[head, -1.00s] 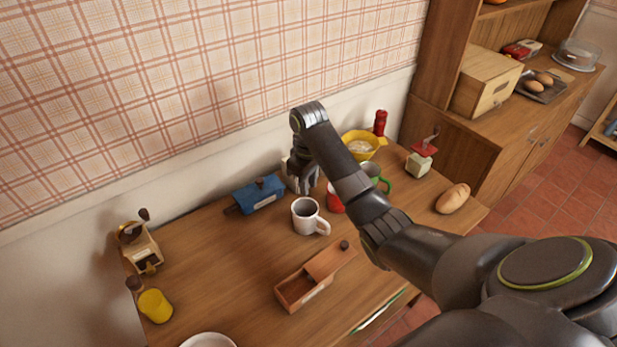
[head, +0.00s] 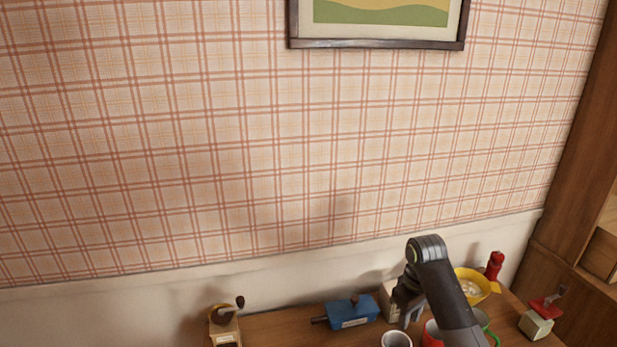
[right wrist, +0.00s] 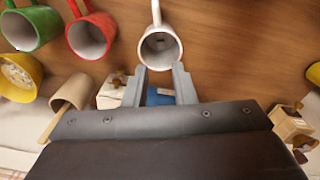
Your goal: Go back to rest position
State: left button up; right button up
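My right gripper (head: 407,318) hangs over the table (head: 280,328) among mugs. In the right wrist view, its two fingers (right wrist: 160,72) are apart with nothing held between them. The white mug (right wrist: 160,47) lies just beyond the fingertips, and part of a blue object (right wrist: 160,96) shows between the fingers. In the head view, the white mug (head: 396,340) is below the gripper and the blue box (head: 352,312) is to its left. My left gripper is not in view.
The red mug (right wrist: 90,36), green mug (right wrist: 32,28) and yellow bowl (head: 472,285) stand close to the right arm. A grinder (head: 225,328) stands at the left. A red bottle (head: 495,265) and a red-topped grinder (head: 537,318) are at the right. The plaid wall (head: 200,150) rises behind.

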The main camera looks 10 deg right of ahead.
jog(key=s+f+m+t, duration=0.1)
jog(key=s+f, duration=0.4)
jog(key=s, duration=0.4)
jog(key=s+f+m+t, duration=0.1)
jog(key=s+f, duration=0.4)
jog(key=s, duration=0.4)
jog(key=s+d+r+m+t+h, duration=0.1)
jog(key=s+r+m, duration=0.1)
jog(key=s, duration=0.7)
jog(key=s+d+r+m+t+h, duration=0.1)
jog(key=s+r, duration=0.1)
jog(key=s, duration=0.6)
notch_tip(320, 180, down, 25)
jog(key=d+g+b, duration=0.1)
jog(key=g+b, duration=0.1)
jog(key=s+a+f+g+y+b, duration=0.1)
jog(key=s+f, duration=1.4)
jog(key=f, duration=0.4)
jog(key=shift+f+b, duration=0.15)
jog(key=shift+b, duration=0.2)
jog(key=shift+s+a, duration=0.1)
